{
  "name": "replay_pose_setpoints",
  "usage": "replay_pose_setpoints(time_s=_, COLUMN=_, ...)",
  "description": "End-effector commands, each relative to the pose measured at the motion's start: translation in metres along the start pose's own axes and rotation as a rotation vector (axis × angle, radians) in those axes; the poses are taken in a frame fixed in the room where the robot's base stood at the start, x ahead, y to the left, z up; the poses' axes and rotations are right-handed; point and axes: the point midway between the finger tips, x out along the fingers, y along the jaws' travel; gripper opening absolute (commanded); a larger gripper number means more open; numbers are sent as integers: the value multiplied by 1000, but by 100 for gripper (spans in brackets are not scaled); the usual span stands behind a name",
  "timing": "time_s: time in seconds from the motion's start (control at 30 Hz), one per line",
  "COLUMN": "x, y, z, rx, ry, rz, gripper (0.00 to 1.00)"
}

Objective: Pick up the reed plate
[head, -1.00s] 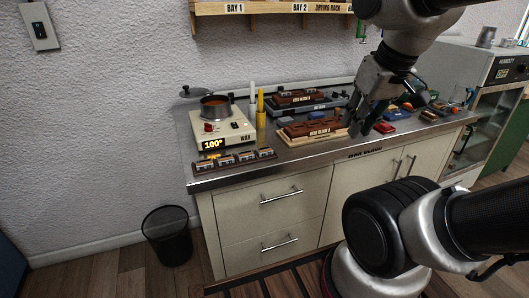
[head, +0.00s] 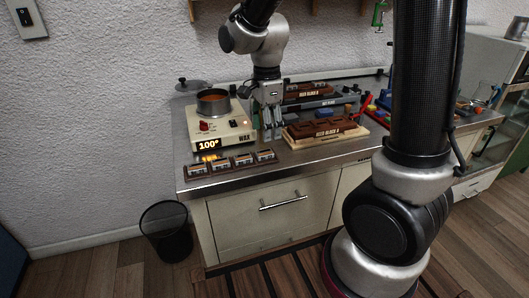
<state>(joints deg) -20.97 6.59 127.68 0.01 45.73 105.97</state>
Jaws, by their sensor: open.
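A dark rack (head: 190,170) lies along the front left edge of the counter. It holds several small pale, labelled pieces (head: 221,164); they may be reed plates, but they are too small to tell. My gripper (head: 271,130) points down behind the right end of the rack, between the wax heater and the front reed block. Its fingers are apart and I see nothing held between them. I cannot tell its exact height above the counter.
The wax heater (head: 222,137) with a pot (head: 213,103) reads 100° behind the rack. The front reed block (head: 323,126) sits on a light wooden board, with another reed block (head: 305,92) behind it. My arm hides part of the counter's right side.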

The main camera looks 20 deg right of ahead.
Motion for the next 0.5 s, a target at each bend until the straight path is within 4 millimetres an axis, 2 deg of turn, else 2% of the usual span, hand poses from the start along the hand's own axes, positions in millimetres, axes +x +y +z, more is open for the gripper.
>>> replay_pose_setpoints(time_s=0.17, x=12, y=0, z=0, rx=56, ry=1, rz=3, gripper=55)
replay_pose_setpoints(time_s=0.5, x=61, y=-5, z=4, rx=53, ry=1, rz=4, gripper=55)
